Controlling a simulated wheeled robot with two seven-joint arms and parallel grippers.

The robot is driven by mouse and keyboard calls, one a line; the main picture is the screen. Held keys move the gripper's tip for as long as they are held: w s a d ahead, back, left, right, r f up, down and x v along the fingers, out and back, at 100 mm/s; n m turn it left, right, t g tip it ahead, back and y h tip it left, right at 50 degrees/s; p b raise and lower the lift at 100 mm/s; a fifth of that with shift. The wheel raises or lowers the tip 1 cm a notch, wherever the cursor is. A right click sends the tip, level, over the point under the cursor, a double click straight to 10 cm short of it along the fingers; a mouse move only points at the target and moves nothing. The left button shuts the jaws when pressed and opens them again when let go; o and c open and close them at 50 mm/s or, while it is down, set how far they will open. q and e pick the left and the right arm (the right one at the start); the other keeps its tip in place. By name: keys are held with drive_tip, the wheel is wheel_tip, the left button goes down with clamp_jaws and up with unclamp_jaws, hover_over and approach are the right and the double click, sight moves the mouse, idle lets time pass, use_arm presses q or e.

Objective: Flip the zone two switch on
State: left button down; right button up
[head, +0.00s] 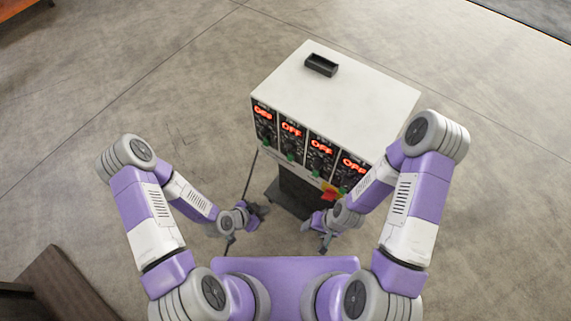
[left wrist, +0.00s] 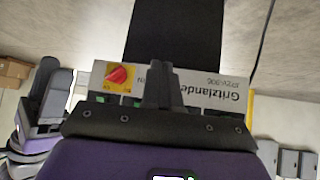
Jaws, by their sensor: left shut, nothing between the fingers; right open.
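A white controller box (head: 335,85) stands in front of me, with a row of several modules on its front face. Each has a lit red OFF display and a green switch low down. The second module from the left (head: 291,130) reads OFF, and its green switch (head: 291,157) shows below; its zone label is too small to read. My left gripper (head: 262,209) is shut and empty, low in front of the box and apart from the switches. Its closed fingers (left wrist: 160,85) show before the box's lower front in the left wrist view. My right gripper (head: 325,240) is open and empty, below the box's right part.
A red-and-yellow rotary switch (head: 329,192) sits low on the front; it also shows in the left wrist view (left wrist: 118,75). A black tray (head: 321,65) lies on top. A dark stand (head: 298,190) carries the box. A thin cable hangs at its left.

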sight(290, 157)
use_arm(q)
drive_tip(key=w+r+m+t+h+b, duration=0.4)
drive_tip(key=m+t, duration=0.6)
drive_tip(key=m, duration=0.5)
drive_tip(key=shift+w+a+r, duration=0.2)
drive_tip(key=shift+w, duration=0.2)
drive_tip(key=b+x, duration=0.3)
drive_tip(key=x, duration=1.1)
drive_tip(key=shift+d+r, duration=0.1)
drive_tip(key=shift+r, duration=0.05)
